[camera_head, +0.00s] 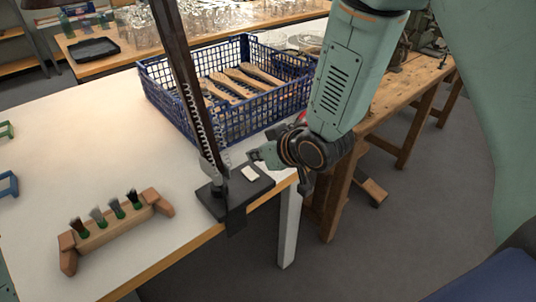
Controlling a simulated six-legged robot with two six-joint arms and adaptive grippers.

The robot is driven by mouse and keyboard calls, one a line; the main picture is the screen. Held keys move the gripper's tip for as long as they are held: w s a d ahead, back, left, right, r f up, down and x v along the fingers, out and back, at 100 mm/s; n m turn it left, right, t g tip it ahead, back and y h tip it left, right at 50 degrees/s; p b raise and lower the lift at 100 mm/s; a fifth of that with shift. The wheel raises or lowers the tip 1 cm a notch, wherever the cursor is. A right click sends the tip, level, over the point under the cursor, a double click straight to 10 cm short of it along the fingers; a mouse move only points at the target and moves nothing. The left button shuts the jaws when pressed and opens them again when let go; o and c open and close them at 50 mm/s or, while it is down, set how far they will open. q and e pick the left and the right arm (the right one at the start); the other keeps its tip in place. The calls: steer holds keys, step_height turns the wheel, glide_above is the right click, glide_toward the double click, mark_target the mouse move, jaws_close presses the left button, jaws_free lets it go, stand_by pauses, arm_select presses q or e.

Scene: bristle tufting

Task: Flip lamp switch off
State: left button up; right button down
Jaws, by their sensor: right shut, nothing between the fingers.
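The lamp's black base (222,203) sits at the front right corner of the white table. Its dark arm with a coil spring (190,95) rises from the base to the top of the picture; the lamp head is not clearly shown. A small white switch (250,173) lies on top of the base, at its right side. Whether it is on or off cannot be told. My right gripper (255,155) is shut and empty, just behind and above the switch, appearing apart from it. My left gripper is not in view.
A blue plastic crate (250,123) with wooden brush parts stands right behind the lamp. A wooden rack (112,232) with several small brushes stands at the front left. Green and blue items (8,186) lie at the left edge. A wooden workbench (405,85) is behind right.

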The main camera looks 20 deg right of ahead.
mark_target(248, 170)
steer(key=f, duration=0.1)
steer(key=w+f, duration=0.1)
steer(key=f+b, duration=0.1)
steer(key=shift+w+a+f, duration=0.15)
steer(key=shift+a+f, duration=0.15)
steer(key=shift+a, duration=0.05)
steer(key=shift+w+f, duration=0.15)
steer(key=shift+f, duration=0.6)
steer(key=shift+r, duration=0.1)
steer(key=shift+w+f, duration=0.1)
steer(key=shift+f, duration=0.15)
steer(key=shift+w+a, duration=0.1)
steer(key=shift+w+a+r+p, duration=0.1)
steer(key=shift+w+r+p, duration=0.05)
steer(key=shift+w+p, duration=0.15)
steer(key=shift+w+a+r+p, duration=0.1)
steer(key=shift+w+p, duration=0.05)
steer(key=shift+w, duration=0.2)
